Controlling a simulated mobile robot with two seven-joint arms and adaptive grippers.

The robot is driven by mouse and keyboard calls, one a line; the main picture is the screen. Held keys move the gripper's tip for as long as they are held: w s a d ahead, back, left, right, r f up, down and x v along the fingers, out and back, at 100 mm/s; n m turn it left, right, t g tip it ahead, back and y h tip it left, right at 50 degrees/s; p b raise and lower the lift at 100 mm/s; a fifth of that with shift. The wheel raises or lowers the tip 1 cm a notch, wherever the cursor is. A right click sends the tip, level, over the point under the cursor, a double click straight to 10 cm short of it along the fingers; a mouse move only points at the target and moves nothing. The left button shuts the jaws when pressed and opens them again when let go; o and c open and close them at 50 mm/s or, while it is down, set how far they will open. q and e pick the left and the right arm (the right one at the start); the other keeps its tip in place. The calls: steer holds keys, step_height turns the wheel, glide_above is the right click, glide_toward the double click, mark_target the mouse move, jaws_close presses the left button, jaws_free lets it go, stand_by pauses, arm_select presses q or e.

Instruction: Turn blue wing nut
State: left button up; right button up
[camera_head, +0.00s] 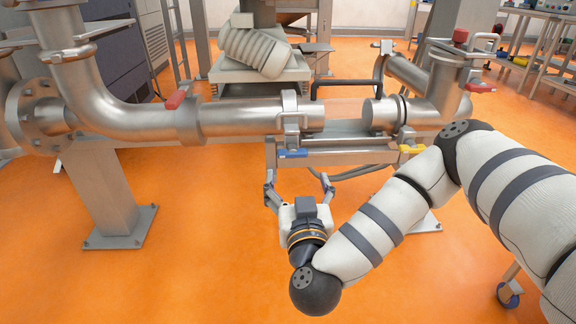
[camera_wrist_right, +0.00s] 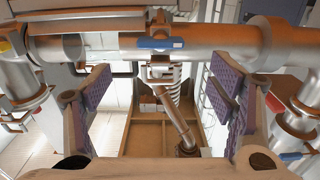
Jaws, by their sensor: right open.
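The blue wing nut (camera_head: 292,153) sits at the lower end of a clamp (camera_head: 291,115) around the horizontal steel pipe (camera_head: 245,118). In the right wrist view the blue wing nut (camera_wrist_right: 160,43) lies across the picture at upper centre, against the pipe. My right gripper (camera_head: 298,184) is below the wing nut in the head view, its two fingers spread apart and empty. In the right wrist view my right gripper (camera_wrist_right: 160,88) shows purple ridged pads on both sides, with the wing nut beyond and between them, not touched. My left gripper does not show.
A second pipe end (camera_head: 380,114) faces the first across a gap. A yellow wing nut (camera_head: 411,149) is to the right. Red-handled parts (camera_head: 176,99) sit on the pipes. A metal support frame (camera_head: 345,157) runs behind the wing nut. Orange floor (camera_head: 200,250) is open below.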

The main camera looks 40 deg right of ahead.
mark_target(293, 156)
steer(key=b+x, duration=0.1)
steer(key=x, duration=0.8)
steer(key=shift+w+d+b, duration=0.15)
steer(key=shift+w+b, duration=0.15)
steer(key=shift+w, duration=0.05)
steer(key=c, duration=1.1)
